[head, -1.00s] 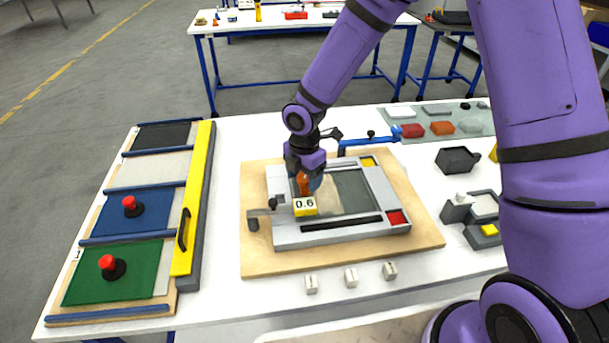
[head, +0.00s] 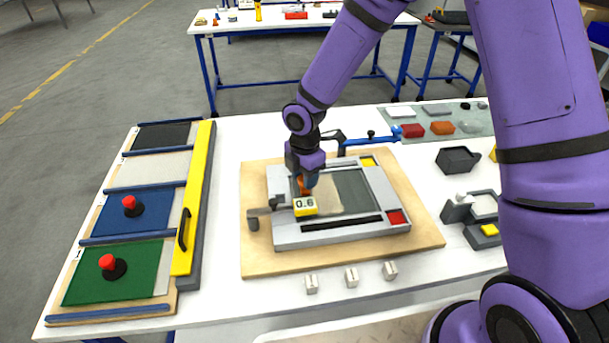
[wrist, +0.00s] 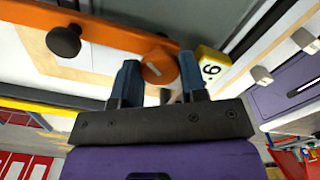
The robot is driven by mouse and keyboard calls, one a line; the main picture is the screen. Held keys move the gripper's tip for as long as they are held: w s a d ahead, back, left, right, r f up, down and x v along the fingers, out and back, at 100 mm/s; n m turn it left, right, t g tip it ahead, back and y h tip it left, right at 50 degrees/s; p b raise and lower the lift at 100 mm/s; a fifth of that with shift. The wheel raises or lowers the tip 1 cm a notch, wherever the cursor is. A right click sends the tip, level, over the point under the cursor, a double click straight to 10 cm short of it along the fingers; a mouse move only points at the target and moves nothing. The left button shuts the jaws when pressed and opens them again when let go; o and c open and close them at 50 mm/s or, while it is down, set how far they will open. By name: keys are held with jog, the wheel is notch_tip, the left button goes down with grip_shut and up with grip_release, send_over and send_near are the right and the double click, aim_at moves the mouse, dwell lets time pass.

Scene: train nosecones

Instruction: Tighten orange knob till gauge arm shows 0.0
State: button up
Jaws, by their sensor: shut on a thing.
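The orange knob (wrist: 158,68) sits between the two blue fingertips of my gripper (wrist: 160,80) in the wrist view, and the gripper is shut on it. In the head view, my gripper (head: 304,178) reaches down to the left part of the grey frame fixture, and only a bit of the orange knob (head: 303,187) shows below it. The yellow gauge block (head: 305,207) just in front of the knob reads 0.6. It also shows in the wrist view (wrist: 210,68). A grey gauge arm (head: 262,211) with a dark end sticks out to the left of it.
The grey frame (head: 285,238) rests on a wooden board (head: 330,262) on the white table. Several small light cubes (head: 351,278) lie in front. A panel with a yellow bar (head: 191,215) and red knobs stands left. A black box (head: 457,160) stands right.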

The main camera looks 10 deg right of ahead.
jog(key=m, duration=1.1)
jog(key=shift+m, duration=0.3)
jog(key=m, duration=1)
jog(key=shift+m, duration=0.4)
jog(key=o, duration=0.9)
